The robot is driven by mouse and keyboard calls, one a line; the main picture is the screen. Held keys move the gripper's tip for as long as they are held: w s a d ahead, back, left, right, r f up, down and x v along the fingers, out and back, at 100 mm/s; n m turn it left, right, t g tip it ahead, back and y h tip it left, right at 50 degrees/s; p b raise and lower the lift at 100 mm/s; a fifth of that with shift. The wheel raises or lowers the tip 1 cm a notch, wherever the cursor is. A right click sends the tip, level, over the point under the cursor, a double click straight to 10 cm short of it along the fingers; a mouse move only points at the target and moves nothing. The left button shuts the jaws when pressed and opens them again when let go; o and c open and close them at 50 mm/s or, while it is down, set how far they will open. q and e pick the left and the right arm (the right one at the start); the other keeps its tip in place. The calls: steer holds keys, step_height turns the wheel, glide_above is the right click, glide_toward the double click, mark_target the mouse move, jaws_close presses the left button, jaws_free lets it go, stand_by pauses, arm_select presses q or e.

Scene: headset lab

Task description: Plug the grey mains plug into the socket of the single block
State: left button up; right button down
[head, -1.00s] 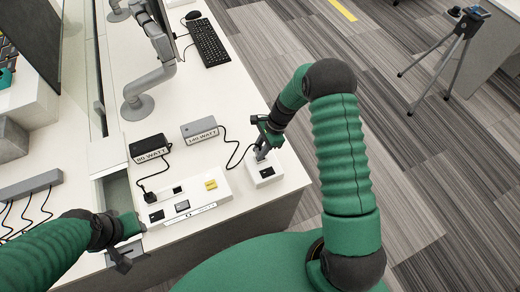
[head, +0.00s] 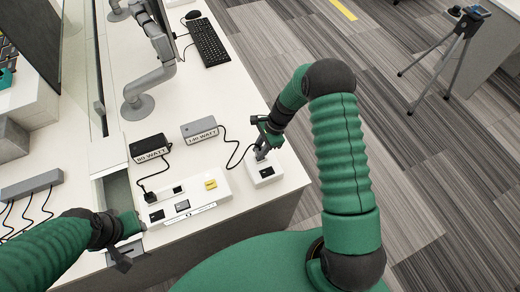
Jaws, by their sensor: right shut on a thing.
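The single block (head: 272,178) is a small white box with a dark socket, at the right end of the white desk. My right gripper (head: 262,152) is at its far edge, shut on the grey mains plug (head: 260,156). The plug is small and mostly hidden by the fingers. It is at or just above the block's top; I cannot tell whether it is in the socket. A black cable runs from near it to the grey 140 WATT adapter (head: 199,127). My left gripper (head: 122,258) hangs at the desk's front edge, apart from these things; its opening is unclear.
A long white socket block (head: 215,197) with a black plug in it and a yellow patch lies left of the single block. A black 80 WATT adapter (head: 149,147) stands behind it. A keyboard (head: 210,42) and monitor arm are farther back. The desk's right edge is close.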

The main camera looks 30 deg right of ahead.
stand_by(0.3)
steer(key=shift+f+b, duration=0.6)
steer(key=shift+f, duration=0.45)
steer(key=c, duration=1.1)
jaws_free()
steer(key=shift+r, duration=0.1)
steer(key=b+v, duration=0.1)
steer(key=v, duration=1.5)
steer(key=shift+d+r, duration=0.15)
steer(key=shift+r, duration=0.2)
